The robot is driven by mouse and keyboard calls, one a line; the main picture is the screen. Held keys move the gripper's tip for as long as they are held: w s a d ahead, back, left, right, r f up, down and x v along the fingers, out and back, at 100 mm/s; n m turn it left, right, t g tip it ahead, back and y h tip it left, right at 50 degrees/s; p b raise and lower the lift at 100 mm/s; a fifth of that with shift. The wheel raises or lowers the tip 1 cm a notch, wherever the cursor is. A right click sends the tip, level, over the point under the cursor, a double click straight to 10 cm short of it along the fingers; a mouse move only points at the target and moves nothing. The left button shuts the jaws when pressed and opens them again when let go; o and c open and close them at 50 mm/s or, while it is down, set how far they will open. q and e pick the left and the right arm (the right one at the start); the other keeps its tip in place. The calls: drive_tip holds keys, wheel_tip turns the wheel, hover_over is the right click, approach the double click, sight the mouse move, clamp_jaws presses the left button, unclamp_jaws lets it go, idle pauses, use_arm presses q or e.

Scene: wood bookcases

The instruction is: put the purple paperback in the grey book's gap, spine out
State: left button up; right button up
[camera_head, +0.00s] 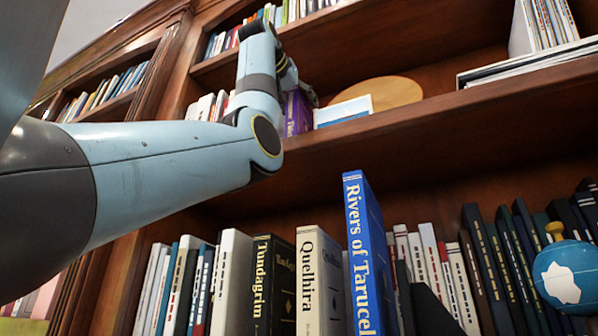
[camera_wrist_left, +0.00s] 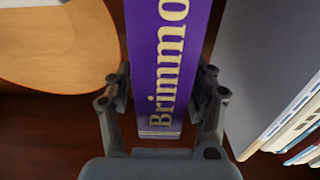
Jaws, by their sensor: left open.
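The purple paperback (camera_head: 298,112) stands on the upper shelf in the head view, partly hidden by my left arm. In the left wrist view its purple spine (camera_wrist_left: 165,60), lettered "Brimmo", faces the camera. My left gripper (camera_wrist_left: 165,74) is open, with one finger on each side of the spine. I cannot tell whether the fingers touch it. In the head view the gripper (camera_head: 306,92) is small and mostly hidden by the wrist. A flat grey surface (camera_wrist_left: 265,60) stands beside the book; I cannot tell if it is the grey book. I cannot make out the gap.
A wooden disc (camera_head: 392,92) and a white-and-blue card (camera_head: 343,111) stand beside the paperback. Below, a blue book (camera_head: 366,250) sticks out from a full row, with a blue globe (camera_head: 566,276) to the right. Flat-lying books (camera_head: 530,62) occupy the upper shelf's right end.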

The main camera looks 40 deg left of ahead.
use_arm(q)
drive_tip(key=v, duration=1.2)
drive_tip(key=shift+d, duration=0.1)
